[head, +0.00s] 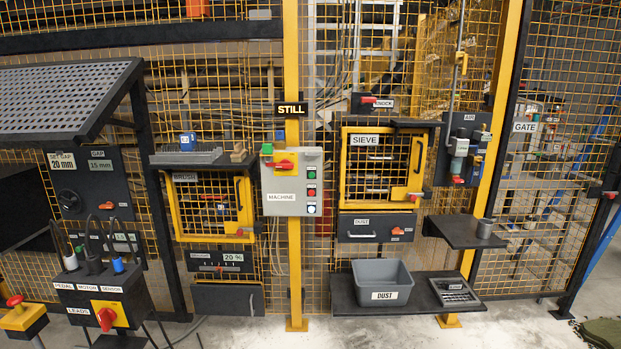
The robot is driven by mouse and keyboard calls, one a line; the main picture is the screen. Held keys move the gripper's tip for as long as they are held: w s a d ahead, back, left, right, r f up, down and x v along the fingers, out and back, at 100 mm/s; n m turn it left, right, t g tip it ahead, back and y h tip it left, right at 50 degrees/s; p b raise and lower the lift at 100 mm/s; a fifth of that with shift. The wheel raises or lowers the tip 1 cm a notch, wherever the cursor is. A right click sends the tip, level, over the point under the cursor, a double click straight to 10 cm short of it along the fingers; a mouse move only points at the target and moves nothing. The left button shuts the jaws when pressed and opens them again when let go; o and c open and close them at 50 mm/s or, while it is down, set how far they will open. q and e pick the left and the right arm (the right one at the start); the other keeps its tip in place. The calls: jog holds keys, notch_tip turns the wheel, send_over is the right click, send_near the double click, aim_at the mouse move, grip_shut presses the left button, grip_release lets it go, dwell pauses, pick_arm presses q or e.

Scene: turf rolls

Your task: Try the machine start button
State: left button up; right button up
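The grey machine control box (280,210), labelled MACHINE, is fixed to the yellow post in the middle of the head view. A column of small buttons runs down its right side: a green button (311,173) at the top, a red button (311,191) below it and a pale one (311,209) at the bottom. Their small labels are too small to read. A red rotary switch (284,164) on a yellow plate is at the box's upper left. A sign (291,109) above the box reads STILL. Neither of my grippers is in view.
A guarded SIEVE door (372,170) is right of the box, and a BRUSH door (208,205) is left. A grey DUST bin (383,287) stands on a low shelf. A LEADS box (105,300) is at the lower left. The space before the control box looks clear.

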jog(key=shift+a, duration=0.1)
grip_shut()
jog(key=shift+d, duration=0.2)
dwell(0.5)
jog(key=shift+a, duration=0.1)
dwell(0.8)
